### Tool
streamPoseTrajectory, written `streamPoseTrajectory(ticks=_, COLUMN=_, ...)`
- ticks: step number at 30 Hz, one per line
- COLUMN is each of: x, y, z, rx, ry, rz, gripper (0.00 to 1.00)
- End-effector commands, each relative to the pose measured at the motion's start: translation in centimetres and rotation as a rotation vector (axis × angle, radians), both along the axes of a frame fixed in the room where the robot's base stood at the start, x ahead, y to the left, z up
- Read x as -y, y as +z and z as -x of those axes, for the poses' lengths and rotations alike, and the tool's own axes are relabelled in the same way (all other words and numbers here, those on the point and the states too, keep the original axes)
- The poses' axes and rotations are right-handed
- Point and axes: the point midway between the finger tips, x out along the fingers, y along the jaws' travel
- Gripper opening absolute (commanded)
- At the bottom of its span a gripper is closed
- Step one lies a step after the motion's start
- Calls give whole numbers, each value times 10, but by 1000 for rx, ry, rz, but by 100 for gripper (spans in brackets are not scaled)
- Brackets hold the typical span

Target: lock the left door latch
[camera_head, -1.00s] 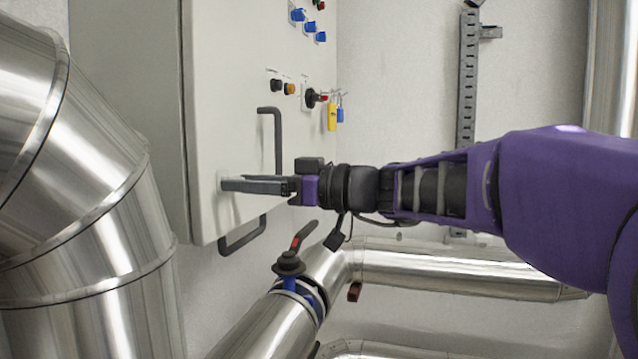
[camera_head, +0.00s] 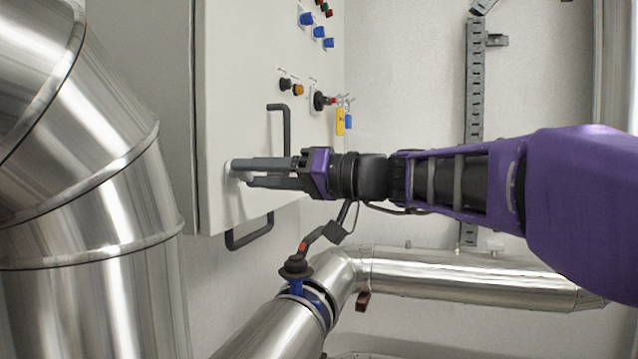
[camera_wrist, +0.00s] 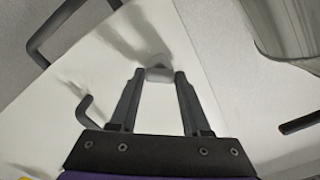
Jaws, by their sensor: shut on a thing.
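The left door latch (camera_wrist: 158,75) is a small grey piece on the pale cabinet door (camera_head: 255,60). In the wrist view it sits between the tips of my gripper (camera_wrist: 160,82), which is shut on it. In the head view my gripper (camera_head: 240,172) reaches from the right to the lower left part of the door. There the fingers largely hide the latch, and its exact turn angle is hard to tell.
A dark bar handle (camera_head: 286,130) stands on the door just behind my gripper. Another dark handle (camera_head: 250,235) is below the cabinet. Large shiny pipes (camera_head: 90,200) fill the left. Knobs and hanging tags (camera_head: 340,120) are farther right.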

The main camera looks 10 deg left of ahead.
Motion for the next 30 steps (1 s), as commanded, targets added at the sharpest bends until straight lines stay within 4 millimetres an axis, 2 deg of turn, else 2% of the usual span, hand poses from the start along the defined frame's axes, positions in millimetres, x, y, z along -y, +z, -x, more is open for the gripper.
streamPoseTrajectory(ticks=18, x=0, y=2, z=0, rx=-579, ry=0, rz=-51, gripper=0)
streamPoseTrajectory(ticks=30, x=0, y=2, z=-1, rx=-857, ry=0, rz=-75, gripper=0)
